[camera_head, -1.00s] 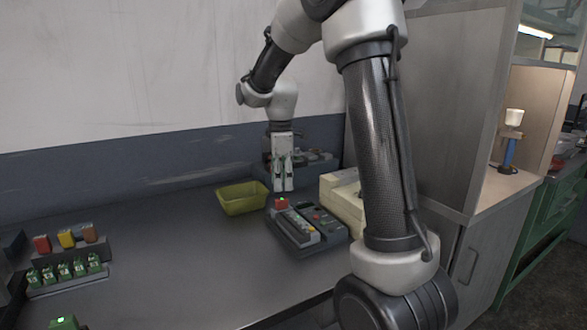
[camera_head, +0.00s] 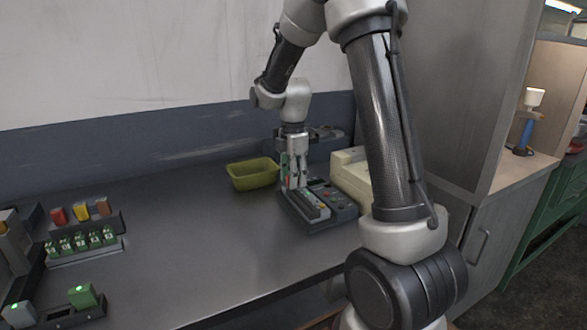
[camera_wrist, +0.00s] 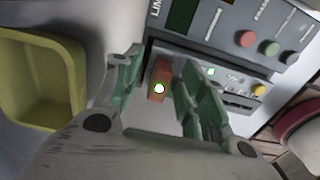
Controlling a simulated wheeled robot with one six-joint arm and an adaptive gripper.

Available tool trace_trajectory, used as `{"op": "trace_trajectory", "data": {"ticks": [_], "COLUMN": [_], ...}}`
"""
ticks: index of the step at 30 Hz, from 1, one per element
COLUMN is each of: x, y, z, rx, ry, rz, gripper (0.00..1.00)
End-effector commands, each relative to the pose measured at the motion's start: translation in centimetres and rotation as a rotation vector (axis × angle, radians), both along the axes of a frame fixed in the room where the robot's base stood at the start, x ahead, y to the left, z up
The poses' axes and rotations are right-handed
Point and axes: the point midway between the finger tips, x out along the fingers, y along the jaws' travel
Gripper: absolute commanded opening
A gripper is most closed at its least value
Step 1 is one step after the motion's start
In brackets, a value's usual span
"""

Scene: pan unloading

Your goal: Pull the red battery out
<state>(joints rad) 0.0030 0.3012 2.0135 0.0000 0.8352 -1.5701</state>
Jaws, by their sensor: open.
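The red battery (camera_wrist: 155,90) shows in the wrist view as a small red block with a bright white light on its face. It stands at the edge of the grey tester device (camera_wrist: 205,40). My gripper (camera_wrist: 157,76) is open, with one green-padded finger on each side of the battery. A gap shows on the left; I cannot tell whether the right finger touches it. In the head view my gripper (camera_head: 292,184) points down at the back left end of the device (camera_head: 312,222). There the battery is mostly hidden by the fingers.
A yellow-green bin (camera_head: 253,175) stands just left of my gripper. A cream box (camera_head: 350,172) is close on the right. A rack of green batteries (camera_head: 82,243) and red, yellow and brown blocks (camera_head: 80,212) stands at the left. The middle table is clear.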

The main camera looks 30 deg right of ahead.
Motion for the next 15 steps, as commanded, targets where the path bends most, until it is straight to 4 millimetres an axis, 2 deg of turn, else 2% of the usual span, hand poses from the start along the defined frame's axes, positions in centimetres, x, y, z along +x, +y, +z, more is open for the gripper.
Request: {"op": "trace_trajectory", "data": {"ticks": [6, 8, 13, 15], "x": [-0.01, -0.01, -0.01, -0.01], "y": [0.00, 0.00, 0.00, 0.00], "z": [-0.07, -0.06, -0.06, -0.06], "rx": [0.000, 0.000, 0.000, 0.000], "ry": [0.000, 0.000, 0.000, 0.000], "rz": [0.000, 0.000, 0.000, 0.000], "gripper": [0.41, 0.32, 0.01, 0.00]}}
